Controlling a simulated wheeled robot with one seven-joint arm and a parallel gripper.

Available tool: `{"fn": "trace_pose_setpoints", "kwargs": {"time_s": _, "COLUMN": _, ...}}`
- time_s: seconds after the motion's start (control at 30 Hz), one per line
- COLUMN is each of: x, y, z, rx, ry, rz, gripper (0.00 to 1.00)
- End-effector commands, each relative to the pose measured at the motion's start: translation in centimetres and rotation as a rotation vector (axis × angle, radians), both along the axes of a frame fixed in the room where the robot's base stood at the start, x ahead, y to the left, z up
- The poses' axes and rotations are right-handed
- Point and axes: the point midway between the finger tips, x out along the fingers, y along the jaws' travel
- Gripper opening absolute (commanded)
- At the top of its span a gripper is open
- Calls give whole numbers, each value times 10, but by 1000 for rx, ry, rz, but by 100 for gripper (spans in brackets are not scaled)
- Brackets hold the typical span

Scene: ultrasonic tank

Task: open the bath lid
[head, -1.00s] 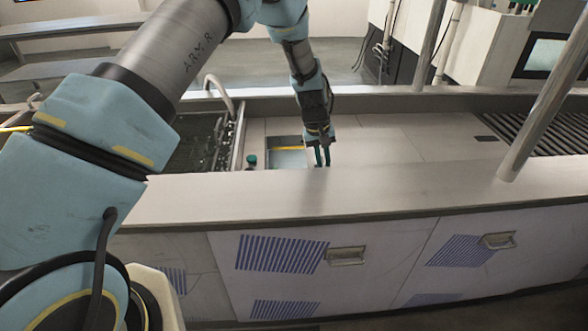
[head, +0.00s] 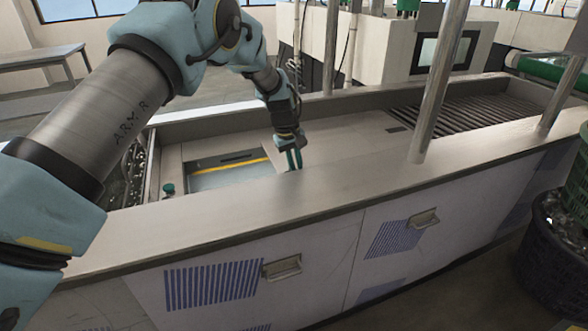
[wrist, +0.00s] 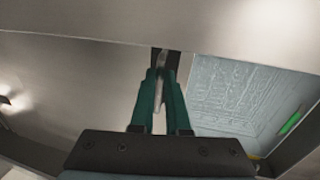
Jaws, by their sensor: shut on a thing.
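The bath lid (head: 345,140) is a flat grey metal panel set in the long counter, right of the bath opening. The bath opening (head: 215,178) shows pale blue water or floor with a yellow strip along its far side. My gripper (head: 294,160) is at the lid's left edge, with green fingers pointing down. In the wrist view the fingers (wrist: 160,92) are shut on a thin metal lid handle (wrist: 162,82), mostly hidden between them. The opening also shows at the right of the wrist view (wrist: 235,95).
A raised counter rim (head: 250,215) runs along the front. A small green-topped knob (head: 168,188) stands left of the opening. Upright metal posts (head: 440,80) rise at the right, near a slatted grate (head: 460,105).

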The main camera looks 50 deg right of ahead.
Motion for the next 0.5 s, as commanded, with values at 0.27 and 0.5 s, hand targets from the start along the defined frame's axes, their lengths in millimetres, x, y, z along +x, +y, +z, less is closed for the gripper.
{"fn": "trace_pose_setpoints", "kwargs": {"time_s": 0.27, "x": 1, "y": 0, "z": 1, "rx": -2, "ry": -1, "rz": 0, "gripper": 28}}
{"fn": "trace_pose_setpoints", "kwargs": {"time_s": 0.5, "x": 1, "y": 0, "z": 0, "rx": 0, "ry": -1, "rz": 0, "gripper": 44}}
